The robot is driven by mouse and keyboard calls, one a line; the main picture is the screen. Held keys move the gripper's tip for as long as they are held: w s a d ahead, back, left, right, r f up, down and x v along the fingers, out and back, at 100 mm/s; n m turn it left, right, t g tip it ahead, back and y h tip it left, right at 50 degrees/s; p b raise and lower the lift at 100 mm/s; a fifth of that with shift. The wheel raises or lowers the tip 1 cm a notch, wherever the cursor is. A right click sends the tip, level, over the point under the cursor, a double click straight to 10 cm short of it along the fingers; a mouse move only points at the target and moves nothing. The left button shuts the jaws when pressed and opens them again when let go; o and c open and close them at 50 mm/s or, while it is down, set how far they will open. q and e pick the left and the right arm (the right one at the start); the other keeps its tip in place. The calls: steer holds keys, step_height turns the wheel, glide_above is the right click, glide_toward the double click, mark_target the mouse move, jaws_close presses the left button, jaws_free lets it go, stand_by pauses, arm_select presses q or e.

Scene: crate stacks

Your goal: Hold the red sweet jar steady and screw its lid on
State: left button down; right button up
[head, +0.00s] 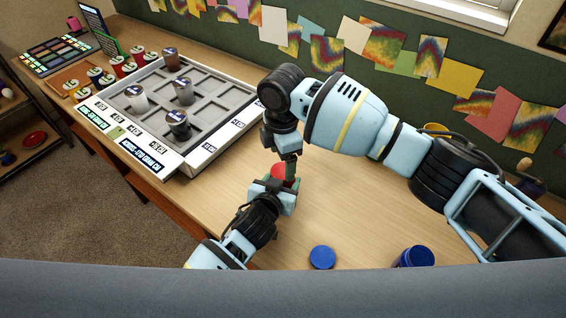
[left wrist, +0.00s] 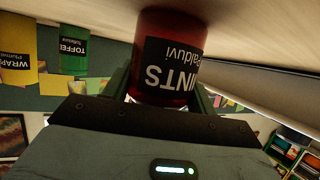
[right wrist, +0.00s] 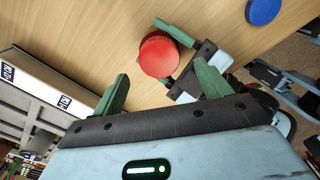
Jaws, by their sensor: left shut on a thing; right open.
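The red sweet jar (left wrist: 168,60), with a black label, stands on the workbench. My left gripper (left wrist: 160,88) is shut around its side. From above, the right wrist view shows a round bright red top (right wrist: 158,54), which looks like a lid on the jar; I cannot tell how tightly it sits. My right gripper (right wrist: 161,72) is open and empty, its green fingers pointing toward the red top with a gap. In the head view the jar (head: 282,170) is partly hidden by both grippers, the right one (head: 290,160) above it.
A blue lid (head: 322,257) lies on the bench, with a blue jar (head: 415,257) to its right. A grey compartment tray (head: 215,135) with several jars is at left. A yellow jar (left wrist: 18,55) and a green jar (left wrist: 74,50) show in the left wrist view.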

mark_target(282, 171)
steer(key=shift+r, duration=0.3)
steer(key=shift+c, duration=0.2)
steer(key=shift+w+r+n, duration=0.1)
steer(key=shift+r+n, duration=0.6)
steer(key=shift+n, duration=0.4)
step_height(282, 171, up, 2)
steer(key=n, duration=0.4)
steer(key=shift+f, duration=4)
